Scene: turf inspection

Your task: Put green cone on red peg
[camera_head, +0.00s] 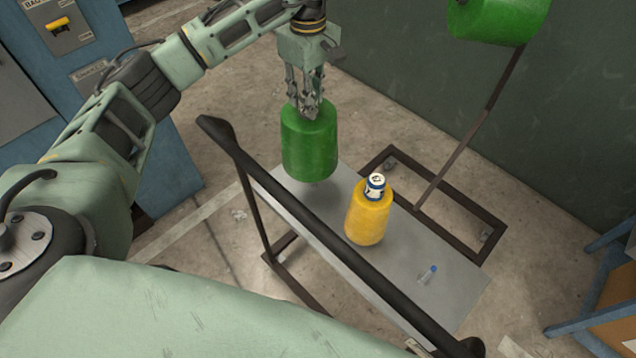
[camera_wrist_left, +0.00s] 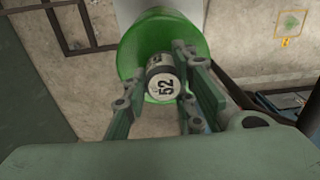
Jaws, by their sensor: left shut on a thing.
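The green cone (camera_head: 309,150) is a rounded green cylinder at the table's far left end. My left gripper (camera_head: 306,108) is above it, shut on its top knob. It seems to hang upright just over the grey tabletop; a gap is hard to judge. In the left wrist view my left gripper (camera_wrist_left: 183,88) has its fingers around the knob (camera_wrist_left: 163,84), marked 52, with the green cone (camera_wrist_left: 135,60) beyond it. No red peg is clearly seen. My right gripper is not in view.
A yellow cylinder (camera_head: 367,222) with a white-and-blue top stands on the grey table (camera_head: 455,285). A dark rail (camera_head: 320,236) runs along the near side. Another green cylinder (camera_head: 497,18) is at upper right.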

